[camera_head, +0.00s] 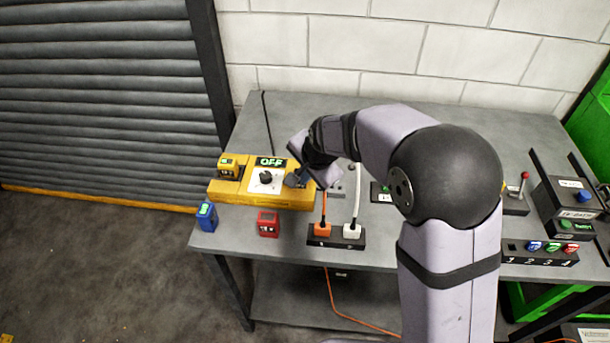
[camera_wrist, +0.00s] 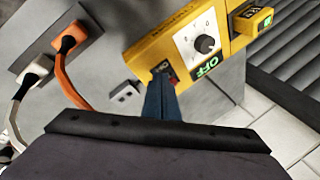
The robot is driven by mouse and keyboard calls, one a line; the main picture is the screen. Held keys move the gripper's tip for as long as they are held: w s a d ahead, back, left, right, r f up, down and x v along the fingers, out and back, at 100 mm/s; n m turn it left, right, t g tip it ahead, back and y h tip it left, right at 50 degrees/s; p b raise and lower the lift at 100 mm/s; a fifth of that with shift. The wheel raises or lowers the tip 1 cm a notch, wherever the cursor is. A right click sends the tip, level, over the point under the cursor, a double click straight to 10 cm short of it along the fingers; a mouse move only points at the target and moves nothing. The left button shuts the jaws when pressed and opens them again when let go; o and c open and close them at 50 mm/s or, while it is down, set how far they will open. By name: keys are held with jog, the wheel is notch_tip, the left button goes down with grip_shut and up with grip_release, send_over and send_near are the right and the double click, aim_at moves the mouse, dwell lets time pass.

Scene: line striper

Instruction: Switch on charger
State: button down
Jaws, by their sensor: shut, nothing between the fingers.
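The yellow charger (camera_head: 222,190) lies on the left of the table, its display (camera_head: 270,161) reading OFF. A white panel with a dark knob (camera_head: 266,178) sits on its top; the knob also shows in the wrist view (camera_wrist: 205,44). A small dark switch with some red (camera_wrist: 164,68) is at the charger's near end in the wrist view. My gripper (camera_head: 293,181) is shut and empty, with its tips (camera_wrist: 160,78) right at this switch. The tips partly hide the switch, and I cannot tell whether they touch it.
A yellow battery (camera_head: 228,166) sits on the charger's left end. A blue battery (camera_head: 207,215) and a red battery (camera_head: 268,222) stand nearby. A power strip (camera_head: 336,242) holds an orange plug (camera_head: 322,229) and a white plug (camera_head: 352,231). Their cords rise close to my gripper.

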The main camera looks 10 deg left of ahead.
jog(key=shift+w+r+g+p, duration=0.35)
jog(key=shift+g+p, duration=0.25)
jog(key=shift+p, duration=0.4)
jog(key=shift+w+r+p, duration=0.15)
jog(key=shift+p, duration=0.35)
jog(key=shift+w+r+p, duration=0.3)
jog(key=shift+w+p, duration=0.35)
jog(key=shift+w, duration=0.7)
jog(key=shift+r, duration=0.2)
jog(key=shift+r+p, duration=0.65)
jog(key=shift+p, duration=0.2)
jog(key=shift+s, duration=0.1)
